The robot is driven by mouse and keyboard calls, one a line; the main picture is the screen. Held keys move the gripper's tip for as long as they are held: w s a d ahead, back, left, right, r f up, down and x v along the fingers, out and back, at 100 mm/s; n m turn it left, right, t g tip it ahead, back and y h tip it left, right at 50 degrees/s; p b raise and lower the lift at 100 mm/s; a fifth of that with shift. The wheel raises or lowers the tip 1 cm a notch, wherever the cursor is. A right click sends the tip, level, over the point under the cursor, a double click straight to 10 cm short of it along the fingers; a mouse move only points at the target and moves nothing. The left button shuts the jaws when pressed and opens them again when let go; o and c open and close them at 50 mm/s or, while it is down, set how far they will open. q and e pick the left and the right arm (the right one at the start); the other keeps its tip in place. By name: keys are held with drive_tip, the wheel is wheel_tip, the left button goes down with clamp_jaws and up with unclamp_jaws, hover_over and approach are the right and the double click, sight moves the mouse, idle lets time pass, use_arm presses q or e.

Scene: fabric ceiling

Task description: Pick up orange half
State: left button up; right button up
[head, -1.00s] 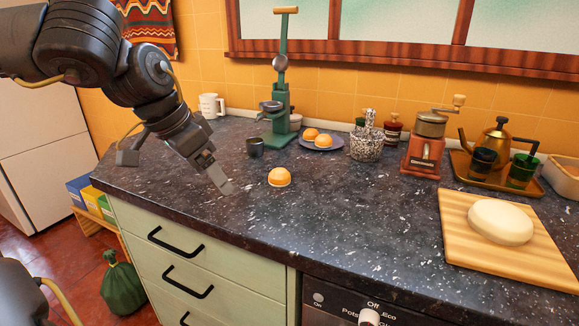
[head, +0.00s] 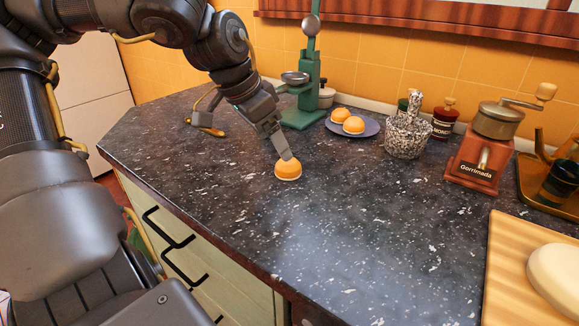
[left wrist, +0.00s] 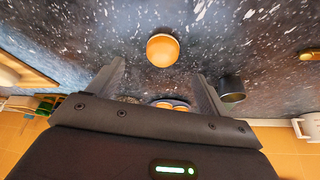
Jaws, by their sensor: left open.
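The orange half (head: 288,172) rests on the dark speckled countertop (head: 330,235), dome side up. My left gripper (head: 286,156) reaches down from the upper left, its fingertip just above and behind the orange half in the head view. In the left wrist view the orange half (left wrist: 162,50) lies between the lines of the two spread fingers, a little beyond their tips. The left gripper (left wrist: 160,70) is open and empty. Whether a finger touches the fruit cannot be told. My right gripper is not in view.
A plate (head: 368,128) with two more orange halves stands behind, beside a green juicer press (head: 303,100). A speckled mortar (head: 407,138), coffee grinder (head: 480,160) and wooden board (head: 505,265) stand right. The counter in front is clear.

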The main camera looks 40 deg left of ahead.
sight(288, 166)
use_arm(q)
drive_tip(key=shift+x, duration=1.45)
drive_tip(key=x, duration=0.4)
drive_tip(key=shift+w+a+f, duration=0.25)
drive_tip(key=shift+w, duration=0.1)
drive_tip(key=shift+f, duration=0.2)
drive_tip(key=shift+w+d, duration=0.1)
drive_tip(key=c, duration=1.1)
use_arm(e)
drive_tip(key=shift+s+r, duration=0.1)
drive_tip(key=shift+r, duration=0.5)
use_arm(q)
drive_tip(key=shift+r, duration=0.1)
